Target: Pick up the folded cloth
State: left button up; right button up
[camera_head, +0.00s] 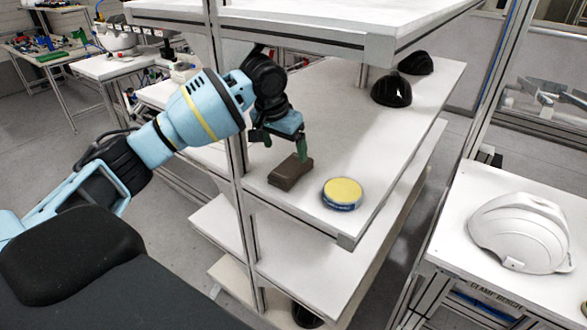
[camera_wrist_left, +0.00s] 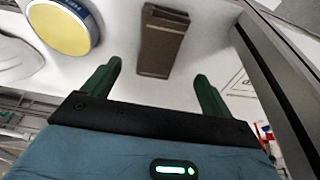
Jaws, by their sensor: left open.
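The folded cloth (camera_head: 291,172) looks like a brown, flat block and lies on the white middle shelf, near its front edge. It also shows in the left wrist view (camera_wrist_left: 163,38), ahead of the fingers and roughly between their lines. My left gripper (camera_head: 284,144) is open, with green fingers, above and just behind the cloth in the head view. In the left wrist view its two fingertips (camera_wrist_left: 158,68) are apart with nothing between them. The right gripper is not in view.
A round yellow-topped tin with a blue rim (camera_head: 342,193) sits right of the cloth. Black helmet shells (camera_head: 391,90) stand farther back on the shelf (camera_head: 345,130). A metal post (camera_head: 238,160) stands close to my left arm. A white helmet (camera_head: 519,233) is on the right table.

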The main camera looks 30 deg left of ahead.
aim_at(290, 167)
pick_arm(q)
jog(key=shift+x, duration=3.8)
jog(key=shift+s+d, duration=0.15)
jog(key=shift+d, duration=0.05)
jog(key=c, duration=1.1)
jog(key=shift+o, duration=0.2)
jog(key=shift+r, duration=0.5)
jog(key=v, duration=0.2)
jog(key=shift+s+d+r, duration=0.1)
jog(key=shift+r, duration=0.3)
jog(key=s+d+r, duration=0.1)
jog(key=s+d, duration=0.2)
jog(key=s, duration=1.2)
